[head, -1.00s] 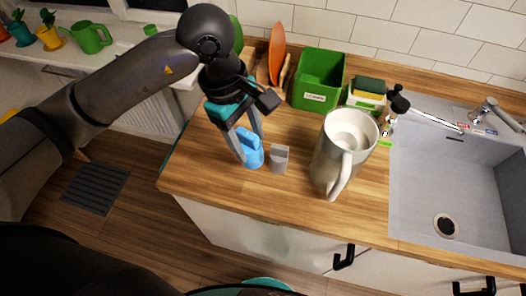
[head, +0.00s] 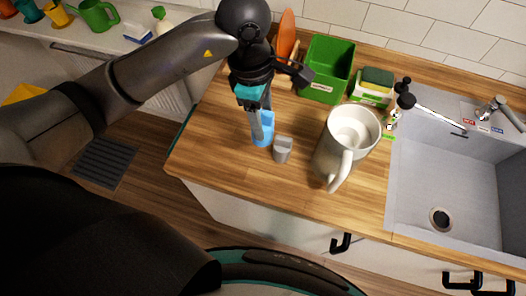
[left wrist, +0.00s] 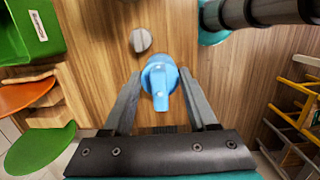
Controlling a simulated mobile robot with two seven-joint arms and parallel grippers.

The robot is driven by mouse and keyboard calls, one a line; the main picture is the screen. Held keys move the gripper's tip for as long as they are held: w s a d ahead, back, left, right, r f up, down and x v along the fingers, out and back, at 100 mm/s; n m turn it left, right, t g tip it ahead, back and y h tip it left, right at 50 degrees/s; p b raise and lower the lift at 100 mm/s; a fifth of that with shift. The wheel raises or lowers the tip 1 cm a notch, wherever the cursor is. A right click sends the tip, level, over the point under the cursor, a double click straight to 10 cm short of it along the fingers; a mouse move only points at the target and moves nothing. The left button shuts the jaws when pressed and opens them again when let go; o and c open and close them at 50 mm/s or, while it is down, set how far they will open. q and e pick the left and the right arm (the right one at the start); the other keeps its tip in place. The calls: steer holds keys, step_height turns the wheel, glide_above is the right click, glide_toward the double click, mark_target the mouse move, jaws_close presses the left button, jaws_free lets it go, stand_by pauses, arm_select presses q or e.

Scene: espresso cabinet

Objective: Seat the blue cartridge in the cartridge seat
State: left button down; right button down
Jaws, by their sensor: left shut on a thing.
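The blue cartridge (head: 263,129) is near the left end of the wooden counter, beside a grey ridged piece (head: 283,149). My left gripper (head: 262,126) points down and is shut on the cartridge. In the left wrist view the cartridge (left wrist: 160,78) sits between the two fingers, its narrow tab towards the palm. The grey piece (left wrist: 140,40) stands apart from it there. Whether the cartridge clears the counter is hard to tell. I cannot make out a cartridge seat. My right gripper is not in view.
A large white jug (head: 333,160) stands right of the grey piece. A green bin (head: 325,72), an orange plate (head: 286,32) and a sponge holder (head: 371,88) are behind. The sink (head: 440,170) is at right. The counter's front left is clear.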

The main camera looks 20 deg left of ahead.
arm_select(q)
step_height(320, 180, down, 14)
steer(key=shift+f, duration=0.2)
steer(key=shift+c, duration=0.9)
jaws_free()
steer(key=shift+f, duration=0.1)
